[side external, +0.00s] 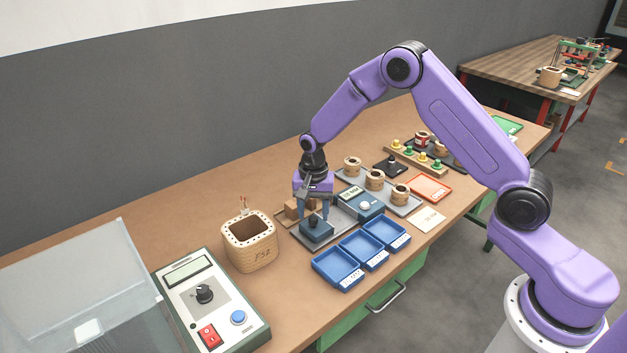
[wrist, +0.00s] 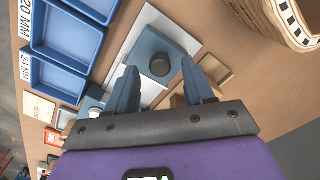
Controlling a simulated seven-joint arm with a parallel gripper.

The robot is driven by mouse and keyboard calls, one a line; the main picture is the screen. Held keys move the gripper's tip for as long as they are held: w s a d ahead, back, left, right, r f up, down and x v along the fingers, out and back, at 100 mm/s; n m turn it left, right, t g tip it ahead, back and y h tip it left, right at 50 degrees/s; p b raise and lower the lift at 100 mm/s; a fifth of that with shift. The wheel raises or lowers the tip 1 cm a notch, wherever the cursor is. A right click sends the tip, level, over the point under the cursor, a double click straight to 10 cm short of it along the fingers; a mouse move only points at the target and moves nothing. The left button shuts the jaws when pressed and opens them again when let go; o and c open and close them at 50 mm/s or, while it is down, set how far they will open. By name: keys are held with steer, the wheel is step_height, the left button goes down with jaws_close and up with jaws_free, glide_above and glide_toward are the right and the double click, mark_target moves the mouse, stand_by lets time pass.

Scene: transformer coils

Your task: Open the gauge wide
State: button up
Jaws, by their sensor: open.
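The gauge is a grey metal plate with blue blocks on it, near the middle of the bench. Its sliding blue block (side external: 316,234) carries a dark round knob, which shows in the wrist view (wrist: 160,65). The gauge's other blue block (side external: 364,204) has a display and a pale round button, to the right on the same plate. My gripper (side external: 314,216) points down over the sliding block. Its fingers are open, one on each side of the knob in the wrist view (wrist: 159,66). I cannot tell whether they touch the block.
Three blue trays (side external: 338,284) stand in front of the gauge. Cardboard-coloured blocks (side external: 290,212) lie close behind my gripper.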

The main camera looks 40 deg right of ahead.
mark_target(314, 218)
step_height(314, 218, up, 16)
stand_by(0.4)
steer(key=shift+s+r, duration=0.1)
steer(key=s+a+r+n, duration=0.2)
steer(key=s+n, duration=0.3)
steer(key=s, duration=0.4)
steer(key=s+a+r+n, duration=0.1)
steer(key=s+a+n, duration=0.3)
steer(key=s, duration=0.5)
steer(key=s+d+n, duration=0.3)
steer(key=s+n, duration=0.3)
steer(key=s, duration=0.3)
steer(key=s+d+f+n, duration=0.1)
steer(key=s+d+n, duration=0.3)
steer(key=s, duration=0.6)
steer(key=n, duration=0.2)
steer(key=shift+d+f+n, duration=0.2)
steer(key=shift+f+n, duration=0.05)
steer(key=shift+n, duration=0.05)
